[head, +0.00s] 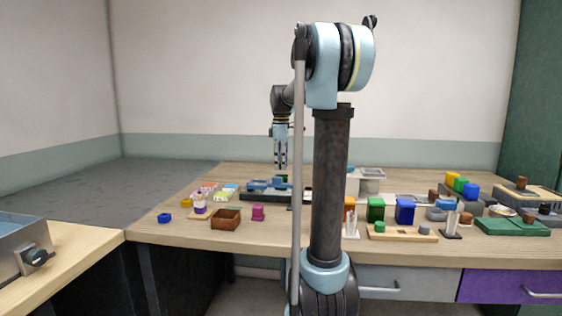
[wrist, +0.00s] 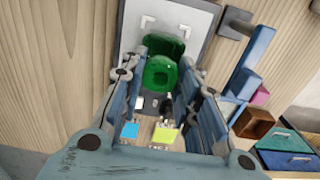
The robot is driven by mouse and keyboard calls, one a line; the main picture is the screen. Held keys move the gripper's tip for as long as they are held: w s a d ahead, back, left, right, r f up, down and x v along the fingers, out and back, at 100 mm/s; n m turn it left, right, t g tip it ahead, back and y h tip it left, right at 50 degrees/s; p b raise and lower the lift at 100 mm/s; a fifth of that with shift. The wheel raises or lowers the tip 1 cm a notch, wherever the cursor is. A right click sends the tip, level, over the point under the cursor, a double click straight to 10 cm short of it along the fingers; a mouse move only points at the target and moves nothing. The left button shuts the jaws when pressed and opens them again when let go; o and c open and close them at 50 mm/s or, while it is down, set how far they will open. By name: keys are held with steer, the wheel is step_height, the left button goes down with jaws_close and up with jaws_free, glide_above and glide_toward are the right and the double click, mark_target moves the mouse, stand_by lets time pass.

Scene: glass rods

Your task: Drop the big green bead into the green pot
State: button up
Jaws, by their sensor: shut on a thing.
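My gripper (head: 280,162) points down over the back left of the table in the head view. In the wrist view my gripper (wrist: 160,80) is shut on the big green bead (wrist: 158,74), a faceted green piece between its fingers. Another green shape (wrist: 166,44) shows just beyond the bead; I cannot tell what it is. In the head view a green block-like thing (head: 376,210), perhaps the green pot, stands right of my column between orange and blue ones.
A brown box (head: 226,219), a magenta block (head: 258,212) and a blue ring (head: 165,217) stand at the front left. A wooden board (head: 402,236) lies in front of the coloured blocks. The right side is crowded; bare wood shows near the front left edge.

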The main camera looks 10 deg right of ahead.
steer(key=shift+s+f, duration=0.1)
steer(key=shift+f, duration=1.55)
steer(key=o, duration=1.1)
steer(key=shift+f, duration=0.1)
